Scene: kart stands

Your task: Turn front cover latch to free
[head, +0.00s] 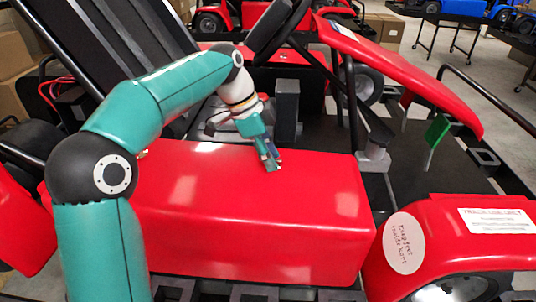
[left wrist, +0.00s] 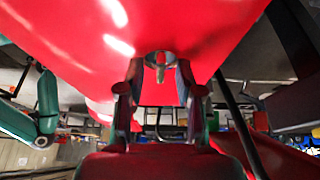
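The red front cover (head: 250,225) is a long box-like panel across the middle of the head view. It also fills the upper part of the left wrist view (left wrist: 190,22). My left gripper (head: 270,160) points down at the cover's far top edge. In the left wrist view its two fingers (left wrist: 162,95) are apart, one on each side of a small metallic latch (left wrist: 160,70) at the cover's edge. Gaps show between the latch and the fingers. In the head view the gripper hides the latch, so its turn position cannot be told. My right gripper is not in view.
A black steering wheel (head: 272,28) and a grey post (head: 287,108) stand just behind the gripper. A red fender (head: 455,245) with labels is at the lower right, and a green flag (head: 437,131) stands beyond it. Other karts are in the background.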

